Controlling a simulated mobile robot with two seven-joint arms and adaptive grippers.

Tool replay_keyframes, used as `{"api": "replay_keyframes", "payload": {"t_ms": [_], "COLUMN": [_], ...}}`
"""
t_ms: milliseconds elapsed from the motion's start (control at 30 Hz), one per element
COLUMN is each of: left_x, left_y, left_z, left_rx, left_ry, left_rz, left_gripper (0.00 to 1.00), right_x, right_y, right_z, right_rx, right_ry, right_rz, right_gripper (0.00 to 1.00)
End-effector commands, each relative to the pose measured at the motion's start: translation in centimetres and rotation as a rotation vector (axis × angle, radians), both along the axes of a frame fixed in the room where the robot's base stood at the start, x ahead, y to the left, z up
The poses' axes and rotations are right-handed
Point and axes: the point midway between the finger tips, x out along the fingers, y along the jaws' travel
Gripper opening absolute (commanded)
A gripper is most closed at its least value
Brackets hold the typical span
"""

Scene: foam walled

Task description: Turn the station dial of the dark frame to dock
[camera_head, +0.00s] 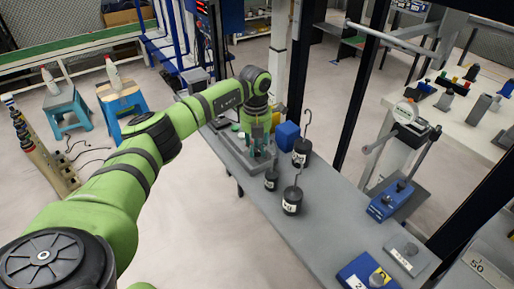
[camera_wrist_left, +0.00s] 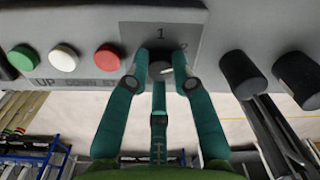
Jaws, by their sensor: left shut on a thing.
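In the left wrist view, a small dark round dial knob (camera_wrist_left: 160,69) sits on a grey panel plate (camera_wrist_left: 190,22) below a printed "1". My left gripper (camera_wrist_left: 163,62) has its green fingers on either side of this knob and is shut on it. The fingers hide the knob's sides and part of the markings around it. In the head view my left gripper (camera_head: 258,148) is low at the far end of the grey bench, and the dial is hidden there. The dark frame's black post (camera_head: 362,85) rises beside the bench. My right gripper is not in view.
Red (camera_wrist_left: 108,57), white (camera_wrist_left: 63,57) and green (camera_wrist_left: 22,58) buttons sit left of the dial. Black cylinders (camera_wrist_left: 243,74) stand to its right. In the head view, hooked black weights (camera_head: 292,200) and a blue block (camera_head: 287,135) stand close to my left gripper.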

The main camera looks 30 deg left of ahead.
Motion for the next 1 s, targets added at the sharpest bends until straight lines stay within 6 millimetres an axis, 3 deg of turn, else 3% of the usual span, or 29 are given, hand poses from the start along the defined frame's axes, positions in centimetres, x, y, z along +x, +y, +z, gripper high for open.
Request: {"api": "replay_keyframes", "payload": {"t_ms": [600, 1000], "left_x": [-0.1, -0.1], "left_y": [0.0, 0.1], "left_z": [-0.2, -0.2], "left_rx": [-0.002, -0.001], "left_ry": [0.006, 0.006], "left_rz": [-0.578, -0.832], "left_gripper": [0.0, 0.0], "right_x": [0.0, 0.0], "right_y": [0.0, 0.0], "right_z": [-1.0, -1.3], "right_rx": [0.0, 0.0], "right_ry": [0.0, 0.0], "right_rz": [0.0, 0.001], "right_gripper": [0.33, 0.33]}}
